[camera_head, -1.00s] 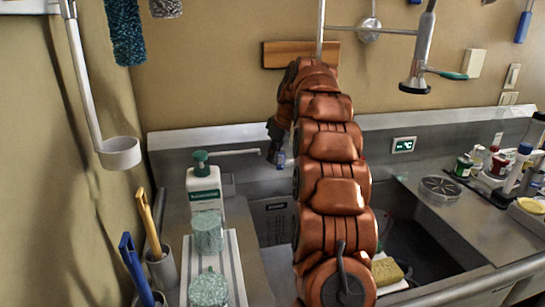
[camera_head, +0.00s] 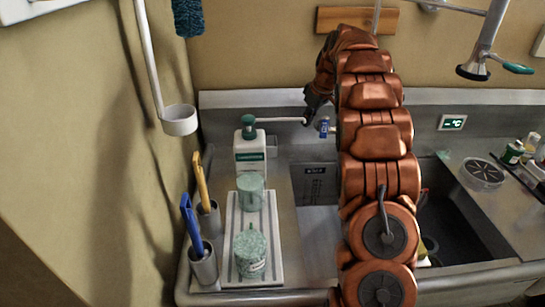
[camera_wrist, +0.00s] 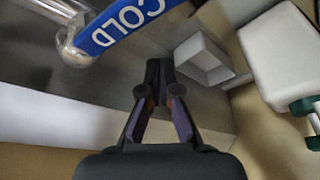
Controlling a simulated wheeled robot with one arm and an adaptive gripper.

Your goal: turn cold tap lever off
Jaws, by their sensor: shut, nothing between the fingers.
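The blue cold tap lever (camera_wrist: 125,22), marked "COLD", shows at the upper left of the wrist view, joined to a shiny metal fitting. It appears small in the head view (camera_head: 323,127), at the back of the sink, just right of my gripper. My gripper (camera_wrist: 160,75) is shut and empty, apart from the lever in the wrist view. In the head view my gripper (camera_head: 309,117) hangs beside the lever; its fingertips are small and dark there.
A white bottle with a green cap (camera_head: 250,155) stands left of the sink. Two green speckled cups (camera_head: 250,253) are on a striped mat (camera_head: 233,225). Holders with yellow and blue handles (camera_head: 203,265) stand further left. A white box (camera_wrist: 204,58) shows in the wrist view.

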